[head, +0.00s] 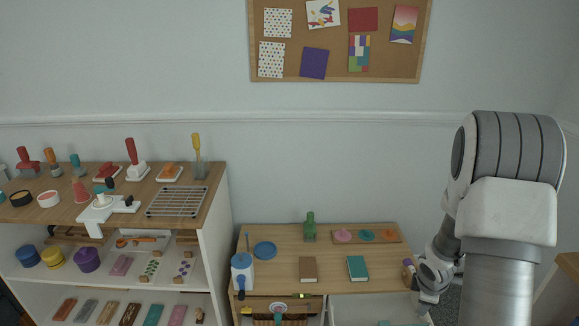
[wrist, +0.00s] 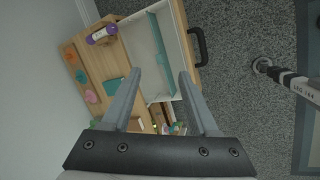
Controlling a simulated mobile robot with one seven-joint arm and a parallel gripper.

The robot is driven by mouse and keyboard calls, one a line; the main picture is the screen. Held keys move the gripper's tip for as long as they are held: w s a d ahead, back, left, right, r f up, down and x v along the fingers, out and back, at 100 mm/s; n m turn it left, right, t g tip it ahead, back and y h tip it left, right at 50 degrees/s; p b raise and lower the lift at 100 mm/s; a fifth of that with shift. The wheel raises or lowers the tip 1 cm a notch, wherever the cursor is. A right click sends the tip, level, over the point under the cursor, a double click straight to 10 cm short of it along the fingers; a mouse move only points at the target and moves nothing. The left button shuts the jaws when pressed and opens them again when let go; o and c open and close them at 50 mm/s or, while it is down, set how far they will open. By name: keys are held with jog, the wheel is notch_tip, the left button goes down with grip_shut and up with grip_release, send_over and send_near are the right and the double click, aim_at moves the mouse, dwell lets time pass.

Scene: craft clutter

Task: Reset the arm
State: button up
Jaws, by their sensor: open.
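My arm stands at the right of the head view, bent down toward the low wooden desk (head: 290,270). In the wrist view my gripper (wrist: 160,76) is open, its two grey fingers apart with nothing between them. It points down over the desk's right end and an open white drawer (wrist: 142,42), which has a black handle (wrist: 198,46). A long teal thing (wrist: 158,50) lies in the drawer. A purple and white cylinder (wrist: 101,33) lies on the desk top near the drawer; it also shows beside my arm in the head view (head: 408,268).
A crowded shelf (head: 215,215) stands left. Grey carpet (wrist: 235,75) is open beside the drawer.

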jog(key=s+a+r+m+t, duration=0.1)
jog(key=s+a+r+m, duration=0.25)
jog(key=r, duration=0.65)
jog(key=s+a+r+m, duration=0.2)
jog(key=a+r+m, duration=0.2)
jog(key=r, duration=0.6)
jog(key=s+a+r+m+t+y, duration=0.1)
jog(key=s+a+r+m, duration=0.2)
jog(key=s+a+r, duration=0.35)
jog(key=s+a+r+m+y, duration=0.2)
jog(key=s+a+r+m, duration=0.1)
jog(key=s+a, duration=0.5)
notch_tip(320, 180, up, 18)
jog(key=s+d+p, duration=0.1)
jog(key=p, duration=1.6)
jog(key=shift+d+p, duration=0.2)
jog(key=shift+p, duration=0.15)
